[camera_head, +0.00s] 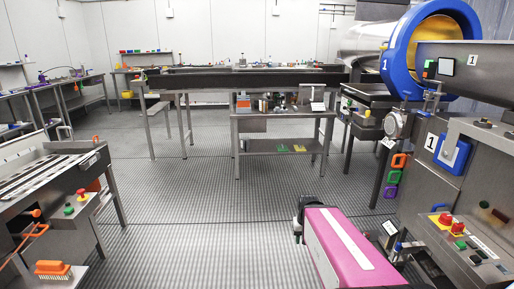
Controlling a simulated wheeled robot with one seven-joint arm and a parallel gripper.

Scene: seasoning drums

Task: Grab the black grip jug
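I cannot clearly make out a jug with a black grip. Several small containers (264,104) stand on the steel table (250,125) in the middle distance, too small to tell apart. A grey metallic vessel (305,94) stands at the right of that table beside a small white card (318,106). I cannot tell whether it has a black grip.
A blue-rimmed drum (398,60) and machine with red buttons (446,220) stand at the right. A steel bench (60,195) and an orange brush (53,270) are at the left. The grey floor (200,215) between is open.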

